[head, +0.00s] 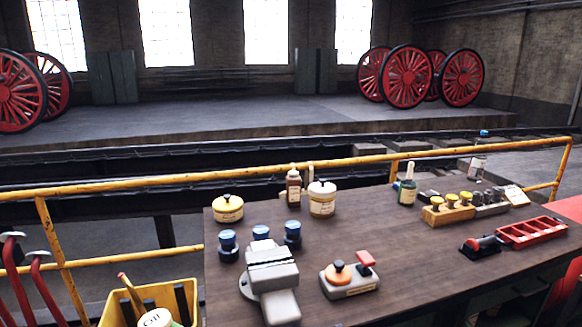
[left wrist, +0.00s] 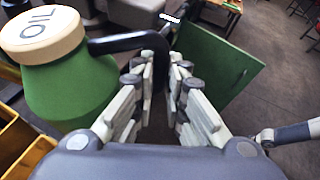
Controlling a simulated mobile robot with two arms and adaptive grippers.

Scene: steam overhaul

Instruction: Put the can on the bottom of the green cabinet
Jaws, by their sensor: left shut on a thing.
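The can is a green oil can (left wrist: 70,88) with a cream lid marked OIL and a black handle, at the left of the left wrist view. My left gripper (left wrist: 165,75) is shut on its black handle, with the can's body beside the fingers. In the head view the can's lid (head: 155,318) shows at the bottom edge, in front of a yellow crate; the rest is cut off. A flat green panel (left wrist: 228,70), which looks like the green cabinet's door, stands beyond the fingers; the cabinet's bottom is not visible. My right gripper is not in view.
The yellow crate (head: 112,308) also shows beside the can in the left wrist view (left wrist: 28,150). A dark workbench (head: 400,255) carries jars, bottles, a vise and a red tray. A yellow railing (head: 130,183) runs behind it. Grey floor (left wrist: 285,75) is open at the right.

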